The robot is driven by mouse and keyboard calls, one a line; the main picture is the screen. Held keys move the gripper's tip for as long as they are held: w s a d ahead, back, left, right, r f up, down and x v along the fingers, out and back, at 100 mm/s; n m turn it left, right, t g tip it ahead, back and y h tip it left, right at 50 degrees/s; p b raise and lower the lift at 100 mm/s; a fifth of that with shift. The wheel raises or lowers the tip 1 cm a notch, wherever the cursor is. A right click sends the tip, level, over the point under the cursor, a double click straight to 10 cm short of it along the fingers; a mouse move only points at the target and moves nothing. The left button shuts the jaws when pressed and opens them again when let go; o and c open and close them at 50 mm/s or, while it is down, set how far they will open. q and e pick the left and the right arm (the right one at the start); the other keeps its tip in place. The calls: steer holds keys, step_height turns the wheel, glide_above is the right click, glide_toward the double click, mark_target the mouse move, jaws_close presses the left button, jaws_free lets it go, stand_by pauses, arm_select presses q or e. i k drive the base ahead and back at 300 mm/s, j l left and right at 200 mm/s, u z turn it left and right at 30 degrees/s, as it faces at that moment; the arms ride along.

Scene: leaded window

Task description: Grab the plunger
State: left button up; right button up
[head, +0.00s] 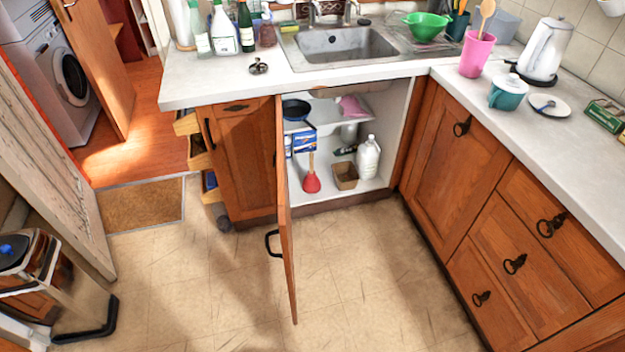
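The plunger (311,183) has a red rubber cup and a short light wooden handle. It stands upright, cup down, on the floor of the open cupboard under the sink, near the front left. The open cupboard door (285,210) swings out towards me just left of it. Neither of my grippers shows in the head view.
Right of the plunger are a brown box (345,176) and a white bottle (368,157). A blue box (303,141) and a dark pan (295,109) are behind and above. The tiled floor (370,270) in front is clear. Drawers (515,263) line the right.

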mark_target(311, 184)
steer(key=i+l+u, duration=0.15)
steer(key=u, duration=0.95)
steer(key=i+l+u, duration=0.2)
steer(key=l+u, duration=0.15)
steer(key=l, duration=0.3)
steer(key=i+l+u, duration=0.15)
steer(key=l+u, duration=0.15)
steer(key=l, duration=0.4)
steer(key=l+u, duration=0.35)
steer(key=l, duration=1.25)
steer(key=i+l, duration=0.1)
steer(key=l, duration=0.75)
steer(key=i+u, duration=0.05)
